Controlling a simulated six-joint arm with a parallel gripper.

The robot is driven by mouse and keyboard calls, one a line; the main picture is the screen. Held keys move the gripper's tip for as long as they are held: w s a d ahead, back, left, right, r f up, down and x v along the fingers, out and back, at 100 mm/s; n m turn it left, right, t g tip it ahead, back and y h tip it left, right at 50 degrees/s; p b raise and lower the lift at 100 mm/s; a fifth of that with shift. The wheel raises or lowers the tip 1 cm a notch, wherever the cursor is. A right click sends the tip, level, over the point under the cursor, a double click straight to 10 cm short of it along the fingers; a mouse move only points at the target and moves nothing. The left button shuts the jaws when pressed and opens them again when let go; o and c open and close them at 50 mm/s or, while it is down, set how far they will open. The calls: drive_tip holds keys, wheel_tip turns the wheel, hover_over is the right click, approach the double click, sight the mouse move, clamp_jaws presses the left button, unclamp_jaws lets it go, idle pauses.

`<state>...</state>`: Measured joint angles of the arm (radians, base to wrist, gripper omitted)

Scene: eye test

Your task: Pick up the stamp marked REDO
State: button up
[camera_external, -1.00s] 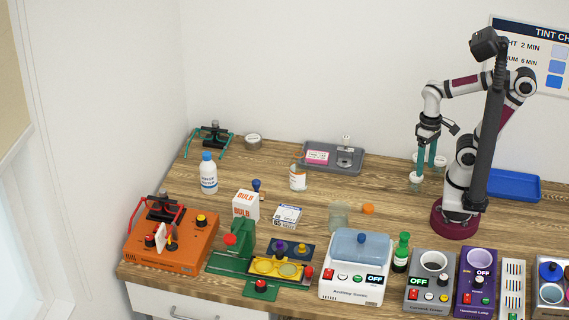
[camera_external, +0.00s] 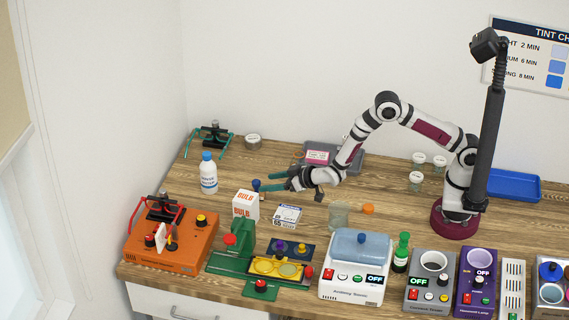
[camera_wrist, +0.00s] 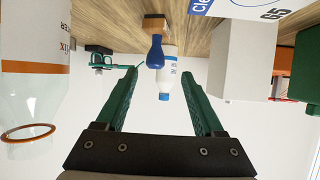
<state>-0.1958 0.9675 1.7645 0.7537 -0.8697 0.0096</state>
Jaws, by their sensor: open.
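A small stamp with a blue handle (camera_external: 256,184) stands behind the BULB box in the external view. In the wrist view, which is upside down, its blue handle and wooden base (camera_wrist: 155,24) show at top centre. No marking on it is readable, so I cannot tell whether it says REDO. My gripper (camera_external: 265,183) is open, with its green fingers reaching left to the stamp. In the wrist view the gripper's fingertips (camera_wrist: 160,74) lie on either side of the handle's line, with nothing held. I cannot tell whether they touch it.
The BULB box (camera_external: 245,206) stands just in front of the stamp. A white bottle with a blue cap (camera_external: 208,174) is to the left. A flat carton (camera_external: 287,216) lies right of the box. A clear glass vessel with an orange-edged label (camera_wrist: 35,75) is close at the wrist view's left.

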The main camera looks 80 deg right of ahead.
sight(257, 189)
drive_tip(key=x, duration=0.4)
drive_tip(key=f+x, duration=0.1)
drive_tip(key=x, duration=0.2)
drive_tip(key=shift+s+d+r, duration=0.1)
drive_tip(key=shift+s+d, duration=0.2)
drive_tip(key=shift+d, duration=0.05)
clamp_jaws()
